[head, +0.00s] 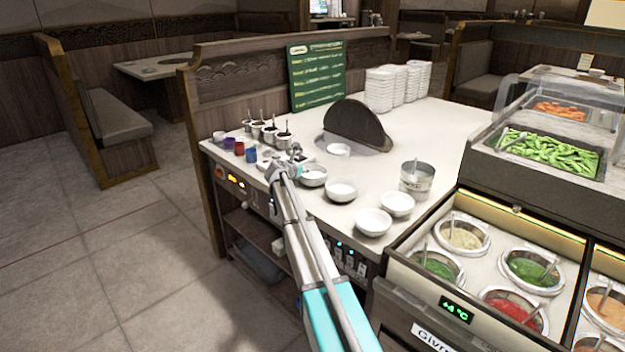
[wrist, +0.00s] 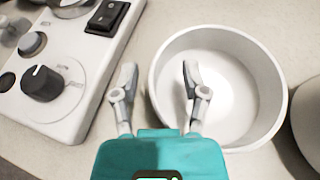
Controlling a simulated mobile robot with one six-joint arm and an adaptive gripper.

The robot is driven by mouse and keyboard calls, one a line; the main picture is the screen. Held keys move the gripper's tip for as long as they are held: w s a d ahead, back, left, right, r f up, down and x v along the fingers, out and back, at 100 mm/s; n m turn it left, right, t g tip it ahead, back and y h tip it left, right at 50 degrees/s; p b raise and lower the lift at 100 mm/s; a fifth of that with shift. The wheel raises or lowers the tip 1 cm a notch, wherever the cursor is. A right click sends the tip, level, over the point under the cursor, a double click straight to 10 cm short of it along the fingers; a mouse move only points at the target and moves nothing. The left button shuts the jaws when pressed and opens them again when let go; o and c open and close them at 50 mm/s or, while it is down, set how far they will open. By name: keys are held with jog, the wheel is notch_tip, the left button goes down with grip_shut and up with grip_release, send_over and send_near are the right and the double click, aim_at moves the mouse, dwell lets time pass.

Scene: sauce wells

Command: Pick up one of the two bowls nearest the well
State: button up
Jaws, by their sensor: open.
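Several white bowls stand on the pale counter in the head view. One bowl (head: 313,175) is just right of my gripper (head: 293,154), with another bowl (head: 341,190) beside it. Two bowls, one behind (head: 397,204) and one in front (head: 373,222), stand closest to the sauce wells (head: 464,236). In the wrist view my gripper (wrist: 159,68) is open and empty. Its right finger overlaps the inside of a white bowl (wrist: 265,100) and its left finger is outside, across the left rim. Finger height relative to the rim is unclear.
A control box with knobs (wrist: 75,55) lies left of the fingers. Another bowl (wrist: 306,120) is cut off at right. A dark round lid (head: 357,125) stands upright behind, near a small bowl (head: 338,150). A metal pot (head: 416,182) and stacked bowls (head: 379,90) stand farther right.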

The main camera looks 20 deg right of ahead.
dwell(0.3)
grip_shut()
jog(key=shift+r, duration=0.25)
dwell(0.4)
notch_tip(320, 180, up, 2)
jog(key=shift+p, duration=1.25)
jog(key=s+r+p, duration=0.1)
jog(key=r+p, duration=0.1)
jog(key=s+a+r+p, duration=0.1)
jog(key=r+p, duration=0.1)
jog(key=s+a+r+p, duration=0.1)
jog(key=s+r+p, duration=0.1)
jog(key=shift+s+a+r+p, duration=0.1)
jog(key=shift+a+r+p, duration=0.1)
jog(key=shift+r+p, duration=0.15)
jog(key=s+a+r+p, duration=0.3)
jog(key=s+a+r, duration=0.1)
jog(key=s, duration=0.3)
jog(key=shift+s+a+p, duration=0.4)
